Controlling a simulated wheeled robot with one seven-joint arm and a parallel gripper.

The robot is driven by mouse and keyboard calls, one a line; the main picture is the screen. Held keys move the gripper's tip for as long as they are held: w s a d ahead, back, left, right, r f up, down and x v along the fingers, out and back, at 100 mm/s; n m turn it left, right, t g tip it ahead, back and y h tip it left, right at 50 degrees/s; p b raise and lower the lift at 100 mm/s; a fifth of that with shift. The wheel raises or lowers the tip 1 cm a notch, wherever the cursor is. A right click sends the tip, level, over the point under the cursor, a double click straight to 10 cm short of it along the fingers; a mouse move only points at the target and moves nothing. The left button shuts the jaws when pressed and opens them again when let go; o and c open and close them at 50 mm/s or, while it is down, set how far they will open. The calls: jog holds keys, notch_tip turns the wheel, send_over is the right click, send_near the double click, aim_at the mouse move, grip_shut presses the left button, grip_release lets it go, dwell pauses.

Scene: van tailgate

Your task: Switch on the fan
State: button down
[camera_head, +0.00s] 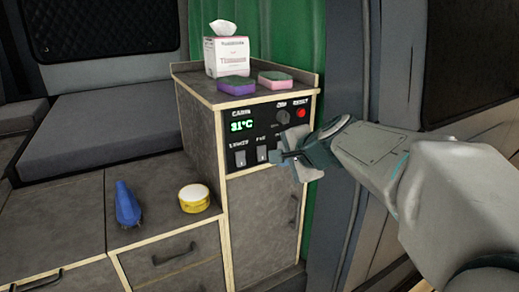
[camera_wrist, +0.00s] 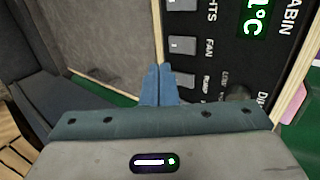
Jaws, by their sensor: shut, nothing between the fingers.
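The fan switch (camera_head: 262,154) is a light rocker under the FAN label on the black control panel (camera_head: 248,113). It also shows in the wrist view (camera_wrist: 182,45), between the lights switch (camera_wrist: 182,5) and the pump switch (camera_wrist: 185,80). I cannot tell which way the fan rocker is set. My gripper (camera_head: 277,157) is shut and empty in front of the panel's lower right, hiding the pump switch in the head view. In the wrist view its blue fingertips (camera_wrist: 158,67) appear just left of and below the fan switch. I cannot tell whether they touch the panel.
The panel has a 31°C display (camera_head: 242,125), a dim knob (camera_head: 283,117) and a red reset button (camera_head: 301,113). A tissue box (camera_head: 226,57), a purple sponge (camera_head: 237,86) and a pink sponge (camera_head: 275,80) are on top.

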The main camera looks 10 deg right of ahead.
aim_at(262, 159)
jog(key=shift+w+a+f+p, duration=0.15)
jog(key=shift+w+a+f, duration=0.25)
jog(key=shift+w, duration=0.65)
jog(key=shift+w+a+f+p, duration=0.15)
jog(key=shift+w+a+f, duration=0.2)
jog(key=shift+w, duration=0.65)
jog(key=shift+w+a+f+p, duration=0.15)
jog(key=shift+w+a+f, duration=0.2)
jog(key=shift+w, duration=0.7)
jog(key=shift+f, duration=0.15)
